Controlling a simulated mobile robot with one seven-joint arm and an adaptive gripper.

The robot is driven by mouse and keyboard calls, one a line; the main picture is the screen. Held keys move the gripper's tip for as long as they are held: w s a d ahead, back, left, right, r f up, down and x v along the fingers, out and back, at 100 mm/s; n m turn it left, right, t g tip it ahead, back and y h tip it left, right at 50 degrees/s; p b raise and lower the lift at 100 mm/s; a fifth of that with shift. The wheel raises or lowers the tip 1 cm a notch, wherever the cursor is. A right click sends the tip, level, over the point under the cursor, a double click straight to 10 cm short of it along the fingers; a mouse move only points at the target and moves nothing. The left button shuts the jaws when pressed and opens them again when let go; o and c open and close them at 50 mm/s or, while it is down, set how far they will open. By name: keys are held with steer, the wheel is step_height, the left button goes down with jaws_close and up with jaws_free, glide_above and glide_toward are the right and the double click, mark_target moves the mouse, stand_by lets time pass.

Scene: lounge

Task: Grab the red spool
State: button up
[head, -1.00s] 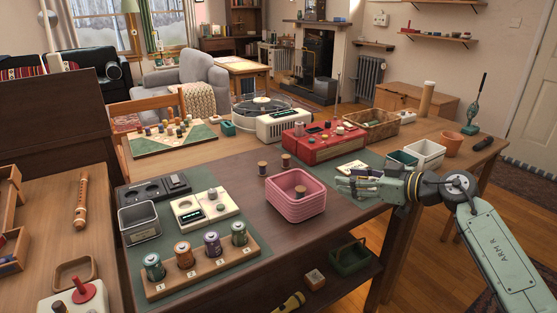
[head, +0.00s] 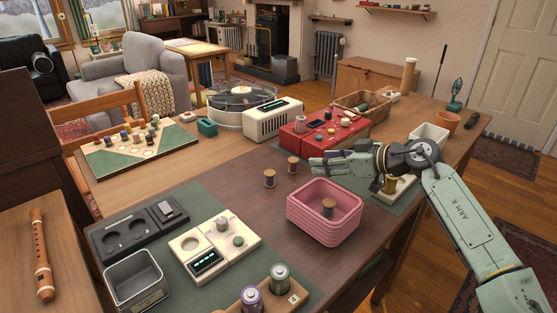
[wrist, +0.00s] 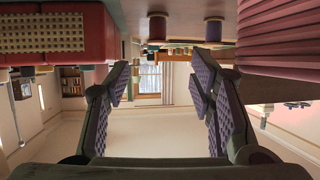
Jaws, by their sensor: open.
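Two small spools stand upright on the dark tabletop, left of my gripper in the head view. The farther one (head: 293,164) seems to be the dark red spool in the wrist view (wrist: 157,27). The nearer one (head: 270,178) seems to be the purple spool (wrist: 213,30). Their colours are hard to tell in the head view. A third spool (head: 328,206) shows inside the pink basket (head: 323,229). My gripper (head: 317,166) points left above the table, just right of the farther spool. In the wrist view, its fingers (wrist: 162,80) are apart with nothing between them.
The red radio (head: 326,136) stands behind my gripper, and the pink basket is in front. A cream device (head: 214,245) and a grey bin (head: 133,280) stand at the front left. The table around the two spools is clear.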

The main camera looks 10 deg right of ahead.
mark_target(295, 160)
steer(key=shift+w+a+f, duration=0.1)
steer(key=shift+w+a, duration=0.5)
steer(key=shift+w, duration=0.05)
steer(key=p+x, duration=0.1)
steer(key=x, duration=0.4)
steer(key=shift+w+f, duration=0.1)
steer(key=shift+p+x, duration=0.7)
steer(key=shift+x, duration=1.6)
steer(key=shift+d+f, duration=0.1)
steer(key=shift+f, duration=0.1)
steer(key=shift+c, duration=0.6)
steer(key=c, duration=0.9)
